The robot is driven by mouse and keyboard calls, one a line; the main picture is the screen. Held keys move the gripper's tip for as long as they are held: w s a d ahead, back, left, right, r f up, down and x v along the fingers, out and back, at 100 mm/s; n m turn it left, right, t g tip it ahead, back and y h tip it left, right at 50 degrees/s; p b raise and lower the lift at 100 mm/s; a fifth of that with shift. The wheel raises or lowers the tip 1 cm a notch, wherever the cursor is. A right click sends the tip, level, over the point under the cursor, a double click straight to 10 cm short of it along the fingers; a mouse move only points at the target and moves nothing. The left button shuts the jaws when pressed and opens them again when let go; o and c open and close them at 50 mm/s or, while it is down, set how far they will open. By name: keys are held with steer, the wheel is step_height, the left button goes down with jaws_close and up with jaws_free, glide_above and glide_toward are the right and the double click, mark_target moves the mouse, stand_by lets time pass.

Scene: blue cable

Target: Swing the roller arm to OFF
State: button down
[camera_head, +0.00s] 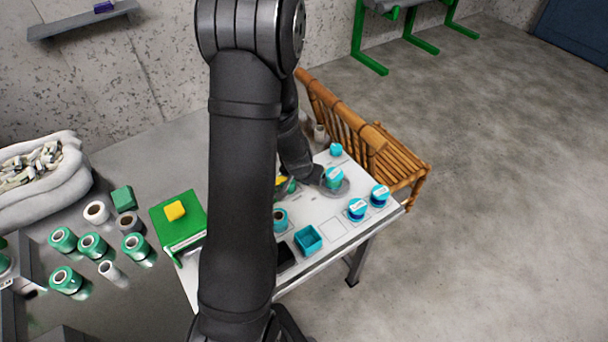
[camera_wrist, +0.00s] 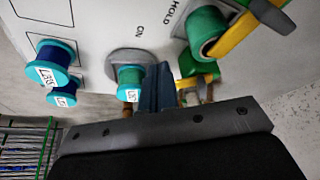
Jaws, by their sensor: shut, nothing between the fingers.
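The roller arm appears to be the yellow bar (camera_wrist: 238,33) with a teal roller (camera_wrist: 207,30) at its end, beside the printed word HOLD at the upper right of the wrist view. In the head view a bit of yellow (camera_head: 281,181) shows beside my arm, mostly hidden. The word ON is printed on the pale panel (camera_wrist: 100,18); no OFF label is readable. My gripper (camera_wrist: 158,85) is shut and empty, close beside a teal spool (camera_wrist: 130,80) on a grey round base. Whether they touch I cannot tell. In the head view that spool (camera_head: 334,178) stands beside my gripper.
Two blue-and-teal spools (camera_head: 357,208) (camera_head: 380,195) stand at the panel's right edge. A teal open box (camera_head: 308,240) sits near the front. Several green spools (camera_head: 92,245) and a green block with a yellow piece (camera_head: 175,211) lie left. A bamboo chair (camera_head: 395,160) adjoins the table.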

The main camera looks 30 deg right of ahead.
steer(key=shift+w+d+f, duration=0.65)
steer(key=shift+d+f, duration=0.2)
steer(key=shift+d, duration=0.05)
steer(key=shift+w+d, duration=0.75)
steer(key=shift+d, duration=0.2)
steer(key=shift+d, duration=0.75)
steer(key=shift+w+d, duration=0.25)
steer(key=shift+d, duration=0.2)
steer(key=shift+w+d, duration=0.2)
steer(key=shift+d, duration=0.25)
steer(key=shift+w+d, duration=0.6)
steer(key=shift+d, duration=0.05)
steer(key=shift+w+d, duration=0.4)
steer(key=shift+w, duration=0.25)
